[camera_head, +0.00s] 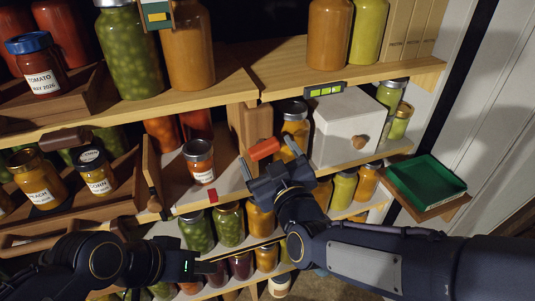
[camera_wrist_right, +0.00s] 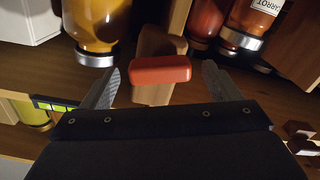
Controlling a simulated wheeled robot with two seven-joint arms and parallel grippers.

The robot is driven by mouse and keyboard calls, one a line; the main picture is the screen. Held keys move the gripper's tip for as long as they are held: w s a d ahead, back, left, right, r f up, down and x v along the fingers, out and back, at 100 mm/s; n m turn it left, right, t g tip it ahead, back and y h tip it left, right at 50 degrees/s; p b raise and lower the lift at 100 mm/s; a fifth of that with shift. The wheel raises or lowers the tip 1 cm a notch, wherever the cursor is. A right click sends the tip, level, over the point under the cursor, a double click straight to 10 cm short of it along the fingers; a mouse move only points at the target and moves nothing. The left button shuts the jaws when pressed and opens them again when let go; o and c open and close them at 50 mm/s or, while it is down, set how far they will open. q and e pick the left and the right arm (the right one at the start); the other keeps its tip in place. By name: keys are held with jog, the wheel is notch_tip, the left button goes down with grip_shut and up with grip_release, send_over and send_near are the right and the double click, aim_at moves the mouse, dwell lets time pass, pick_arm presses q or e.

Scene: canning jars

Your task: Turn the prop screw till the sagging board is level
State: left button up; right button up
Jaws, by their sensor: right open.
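The prop screw's red handle (camera_head: 264,149) sits on a wooden post (camera_head: 257,122) under the upper board (camera_head: 285,75). The handle (camera_wrist_right: 160,70) also shows in the right wrist view, lying crosswise in front of the post. A spirit level (camera_head: 325,90) with a green vial is on the board's front edge; its bubble is too small to read. My right gripper (camera_head: 270,158) is open, its fingers on either side of the handle's ends with gaps, not gripping it. My left gripper (camera_head: 207,267) is low at the front of the lower shelves; its fingers are seen edge-on.
A white box (camera_head: 343,128) and an orange jar (camera_head: 294,122) stand right of the post. A small labelled jar (camera_head: 200,160) stands left. A green tray (camera_head: 428,181) sticks out at right. Several filled jars crowd the shelves above and below.

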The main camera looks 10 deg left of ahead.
jog(key=shift+w+a, duration=0.2)
jog(key=shift+w, duration=0.15)
